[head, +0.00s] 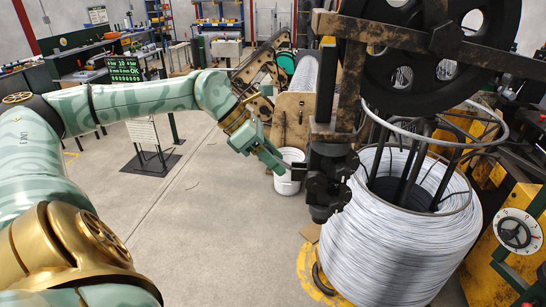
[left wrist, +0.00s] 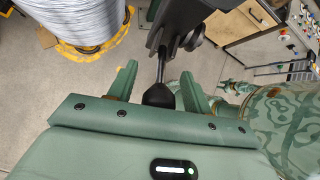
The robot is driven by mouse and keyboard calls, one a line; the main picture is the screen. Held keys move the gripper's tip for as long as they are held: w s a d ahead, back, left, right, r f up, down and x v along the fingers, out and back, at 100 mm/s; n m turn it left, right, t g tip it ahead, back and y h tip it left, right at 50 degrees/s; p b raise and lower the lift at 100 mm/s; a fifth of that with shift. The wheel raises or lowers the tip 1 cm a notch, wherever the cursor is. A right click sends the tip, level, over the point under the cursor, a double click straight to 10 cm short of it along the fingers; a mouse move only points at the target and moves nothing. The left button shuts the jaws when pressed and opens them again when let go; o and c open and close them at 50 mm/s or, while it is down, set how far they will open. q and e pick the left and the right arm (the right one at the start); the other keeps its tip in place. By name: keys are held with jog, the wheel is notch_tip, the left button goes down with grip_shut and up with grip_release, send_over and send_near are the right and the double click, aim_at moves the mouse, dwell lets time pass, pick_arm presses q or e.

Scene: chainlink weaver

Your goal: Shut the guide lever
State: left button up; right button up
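The guide lever (left wrist: 159,95) shows in the left wrist view as a black knob on a thin dark rod. The rod comes down from a dark bracket (left wrist: 181,24). My left gripper (left wrist: 157,88) is open, with one green finger on each side of the knob. Gaps show between the knob and both fingers. In the head view my left gripper (head: 276,162) is just left of the dark guide block (head: 328,175) on the machine's upright. The lever's knob cannot be made out in the head view. My right gripper is not in view.
A large coil of grey wire (head: 385,250) stands right of the guide block on a yellow base (head: 312,276). A big black wheel (head: 425,45) hangs above. A white bucket (head: 288,184) is behind the gripper.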

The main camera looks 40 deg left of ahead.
pick_arm(q)
jog(key=shift+s+a, duration=0.1)
jog(key=shift+a, duration=0.05)
jog(key=b+v, duration=0.4)
jog(key=v, duration=1.2)
jog(key=shift+b, duration=0.3)
jog(key=shift+r, duration=0.1)
